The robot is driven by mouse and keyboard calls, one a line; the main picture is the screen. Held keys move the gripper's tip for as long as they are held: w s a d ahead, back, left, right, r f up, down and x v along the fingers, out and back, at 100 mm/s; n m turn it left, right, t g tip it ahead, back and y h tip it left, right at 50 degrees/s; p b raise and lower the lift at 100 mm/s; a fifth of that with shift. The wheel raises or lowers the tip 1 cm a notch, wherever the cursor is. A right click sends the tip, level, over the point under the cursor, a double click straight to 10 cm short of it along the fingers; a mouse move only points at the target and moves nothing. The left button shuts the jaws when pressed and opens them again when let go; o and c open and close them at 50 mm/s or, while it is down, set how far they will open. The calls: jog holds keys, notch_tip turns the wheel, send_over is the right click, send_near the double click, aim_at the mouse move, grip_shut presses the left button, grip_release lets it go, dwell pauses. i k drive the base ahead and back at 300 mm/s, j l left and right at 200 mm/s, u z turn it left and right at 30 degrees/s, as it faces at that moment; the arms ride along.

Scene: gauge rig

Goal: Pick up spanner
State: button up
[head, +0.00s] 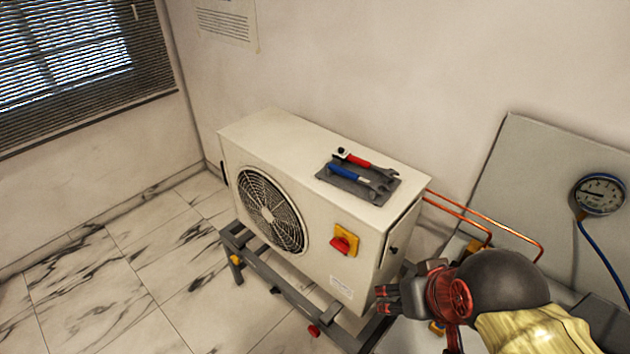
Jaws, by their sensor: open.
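Two tools lie side by side on a dark grey mat (334,179) on top of a white outdoor fan unit (300,140). One is a tool with a red handle (357,160), and the other is a spanner with a blue handle (349,175). Their grey open-jaw heads point to the right and lie close together. My gripper (381,299) is at the lower right, beside the unit's right end and lower in the picture than the tools. It is open, apart from both tools, and I see nothing between its fingers.
A red and yellow switch (345,241) sticks out of the unit's front. Copper pipes (500,225) run from its right end towards a grey panel with a round gauge (599,194) and blue hose. The unit stands on a grey frame (285,287). The top's left part is clear.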

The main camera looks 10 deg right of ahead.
aim_at(375, 186)
jog(key=j+z, duration=0.45)
jog(key=j, duration=1.4)
jog(key=i+j+z, duration=0.45)
jog(key=i+j, duration=0.2)
jog(key=j, duration=0.15)
jog(key=i+z, duration=0.15)
jog(key=i, duration=0.45)
